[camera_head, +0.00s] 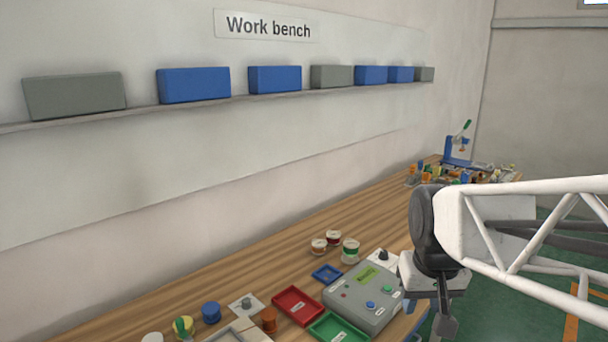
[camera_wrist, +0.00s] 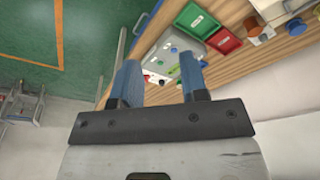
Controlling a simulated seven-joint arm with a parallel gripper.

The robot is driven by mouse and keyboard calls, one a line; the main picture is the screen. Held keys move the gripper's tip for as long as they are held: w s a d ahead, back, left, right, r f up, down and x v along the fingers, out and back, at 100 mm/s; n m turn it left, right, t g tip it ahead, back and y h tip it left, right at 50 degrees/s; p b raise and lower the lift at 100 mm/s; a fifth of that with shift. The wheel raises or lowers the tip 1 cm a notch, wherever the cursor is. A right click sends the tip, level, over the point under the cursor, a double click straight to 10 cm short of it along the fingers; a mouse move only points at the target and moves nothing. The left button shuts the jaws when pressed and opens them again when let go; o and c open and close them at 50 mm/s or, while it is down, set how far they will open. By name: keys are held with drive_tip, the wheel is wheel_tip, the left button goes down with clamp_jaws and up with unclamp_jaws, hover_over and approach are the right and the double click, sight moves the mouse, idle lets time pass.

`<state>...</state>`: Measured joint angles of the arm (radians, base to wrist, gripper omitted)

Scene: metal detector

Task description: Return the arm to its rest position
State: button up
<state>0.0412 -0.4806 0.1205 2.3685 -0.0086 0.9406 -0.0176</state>
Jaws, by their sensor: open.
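My gripper (camera_head: 444,322) hangs at the right of the head view, at the front edge of the bench beside the grey detector box (camera_head: 365,299). Part of it is cut off by the picture's bottom edge. In the wrist view my gripper (camera_wrist: 159,64) shows two blue fingers spread apart with nothing held between them. The detector box (camera_wrist: 176,58) shows beyond the fingers, partly hidden by them. My white lattice arm (camera_head: 540,230) reaches in from the right.
A red tray (camera_head: 297,305), a green tray (camera_head: 338,328) and a small blue tray (camera_head: 326,273) lie on the wooden bench (camera_head: 260,260). Several spools and knobs stand nearby. Tools crowd the bench's far end. Green floor (camera_head: 545,285) lies right of the bench.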

drive_tip(key=s+a+f, duration=0.1)
drive_tip(key=s+f, duration=0.1)
drive_tip(key=s, duration=0.7)
drive_tip(key=shift+s+a+f, duration=0.15)
drive_tip(key=shift+s+f, duration=0.05)
drive_tip(key=shift+s, duration=0.05)
drive_tip(key=shift+c, duration=0.4)
idle(1.1)
